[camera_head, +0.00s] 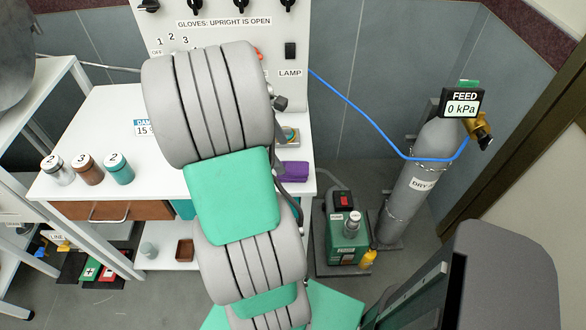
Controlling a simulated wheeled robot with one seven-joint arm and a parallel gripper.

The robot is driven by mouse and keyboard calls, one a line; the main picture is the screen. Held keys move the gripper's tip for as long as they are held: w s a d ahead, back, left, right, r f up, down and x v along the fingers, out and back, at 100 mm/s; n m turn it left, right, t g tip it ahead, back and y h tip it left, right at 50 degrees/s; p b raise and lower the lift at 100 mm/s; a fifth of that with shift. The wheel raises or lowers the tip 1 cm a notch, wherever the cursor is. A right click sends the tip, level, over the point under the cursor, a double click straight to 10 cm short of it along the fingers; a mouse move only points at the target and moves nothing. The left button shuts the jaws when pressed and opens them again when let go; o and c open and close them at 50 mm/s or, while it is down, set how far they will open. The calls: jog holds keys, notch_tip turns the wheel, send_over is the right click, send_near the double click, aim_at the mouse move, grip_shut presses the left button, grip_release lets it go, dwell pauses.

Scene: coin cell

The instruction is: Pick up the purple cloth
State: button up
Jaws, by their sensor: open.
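The purple cloth (292,171) is a small, folded-looking piece on the right part of the white bench top, near its right edge. It lies just right of my grey and green arm, which rises through the middle of the view and covers much of the bench. My gripper cannot be made out; the end of my arm is hidden behind its own large links. The left side of the cloth is close to a dark hose-like part beside my arm.
Three numbered jars (88,169) stand on the left of the white bench (110,115). A small item (289,134) sits behind the cloth. A control panel (225,38) rises at the back. A green pump (346,238) and grey gas cylinder (415,180) with a blue hose stand to the right.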

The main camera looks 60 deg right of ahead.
aim_at(291, 166)
jog(key=x, duration=0.7)
jog(key=shift+d+f, duration=0.1)
jog(key=shift+c, duration=0.6)
jog(key=c, duration=1.3)
jog(key=shift+c, duration=0.2)
jog(key=shift+r, duration=0.3)
notch_tip(291, 166, up, 3)
jog(key=shift+f, duration=0.2)
jog(key=w+a+r+p, duration=0.1)
jog(key=w+a+r, duration=0.4)
jog(key=a+r, duration=0.4)
jog(key=a, duration=0.4)
jog(key=shift+w+r, duration=0.25)
jog(key=shift+r, duration=0.15)
